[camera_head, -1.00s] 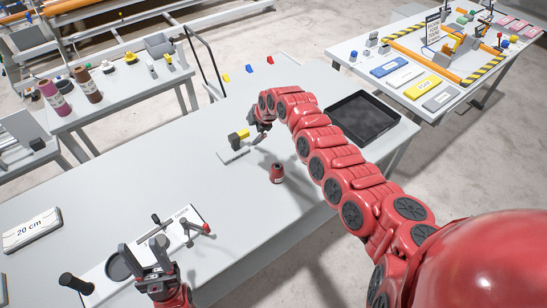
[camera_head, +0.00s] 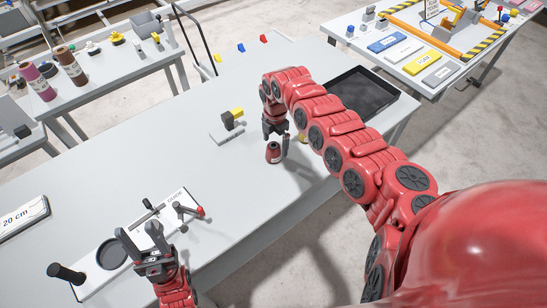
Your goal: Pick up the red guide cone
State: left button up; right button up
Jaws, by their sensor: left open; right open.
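A small red cone (camera_head: 273,154) with a dark top stands upright on the grey table, right of the table's middle. My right gripper (camera_head: 276,140) is pointed down at it, open, with its dark fingers close to the cone's top. I cannot tell whether they touch it.
A grey block with a yellow part (camera_head: 232,119) lies just left of the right gripper. A black tray (camera_head: 363,93) sits behind my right arm. Small yellow, blue and red pieces (camera_head: 263,38) line the far edge. The table's left middle is clear.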

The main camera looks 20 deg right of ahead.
aim_at(274, 152)
jog(key=f+b, duration=0.1)
jog(key=f, duration=0.1)
jog(key=f+b, duration=0.2)
jog(key=f, duration=0.1)
jog(key=shift+a+f, duration=0.3)
jog(key=shift+a, duration=0.05)
jog(key=shift+r, duration=0.1)
jog(key=shift+r, duration=0.1)
jog(key=shift+c, duration=1.3)
jog(key=c, duration=1.2)
